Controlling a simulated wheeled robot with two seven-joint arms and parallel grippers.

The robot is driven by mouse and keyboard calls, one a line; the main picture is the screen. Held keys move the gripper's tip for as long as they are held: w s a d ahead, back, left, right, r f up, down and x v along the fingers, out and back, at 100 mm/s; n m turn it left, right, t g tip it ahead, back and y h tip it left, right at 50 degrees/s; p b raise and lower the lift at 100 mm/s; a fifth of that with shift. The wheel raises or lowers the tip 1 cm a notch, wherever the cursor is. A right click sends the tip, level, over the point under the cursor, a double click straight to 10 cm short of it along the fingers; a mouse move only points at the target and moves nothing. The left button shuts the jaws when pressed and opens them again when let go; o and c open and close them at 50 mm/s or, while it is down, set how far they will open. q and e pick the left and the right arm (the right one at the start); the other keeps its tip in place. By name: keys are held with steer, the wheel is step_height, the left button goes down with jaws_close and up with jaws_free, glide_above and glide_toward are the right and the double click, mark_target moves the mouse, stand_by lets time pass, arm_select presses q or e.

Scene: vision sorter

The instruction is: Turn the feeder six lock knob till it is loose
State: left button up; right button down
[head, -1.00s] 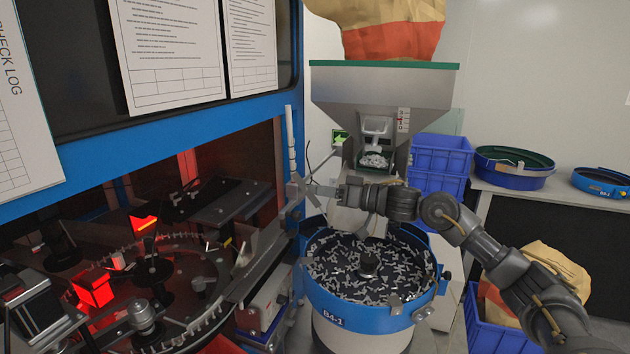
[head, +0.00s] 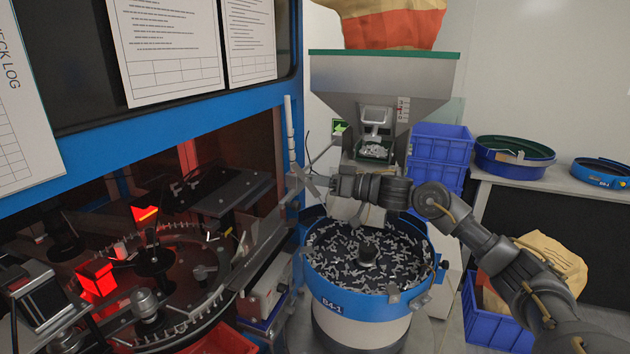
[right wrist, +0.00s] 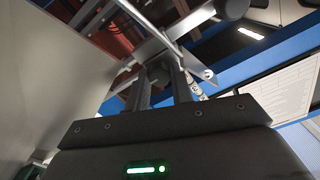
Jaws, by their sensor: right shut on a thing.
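A grey metal lock knob with several spokes (head: 302,181) stands at the machine's right front corner, left of the round feeder bowl. My right gripper (head: 328,185) comes in from the right and is shut on one of its spokes. In the right wrist view, the two dark fingers of my right gripper (right wrist: 162,76) close at the grey metal spokes (right wrist: 184,57). The exact contact is partly hidden by the fingers. I cannot tell from the pictures how tight the knob is. My left gripper is not in view.
The blue-rimmed bowl (head: 325,290), marked B4-1 and full of small metal parts, lies below my right forearm. A grey hopper (head: 340,85) stands behind it. The sorter's blue frame (head: 170,130) is close on the left. Blue crates (head: 440,145) stand behind the arm.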

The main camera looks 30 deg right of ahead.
steer(key=shift+s+a+f+n+b, duration=0.15)
steer(key=shift+n+b, duration=3.95)
steer(key=shift+n, duration=4.2)
steer(key=shift+w+d+f+n+b, duration=0.15)
steer(key=shift+n+b, duration=3.9)
steer(key=shift+n, duration=4.25)
steer(key=shift+s+a, duration=0.1)
steer(key=c, duration=1.5)
jaws_free()
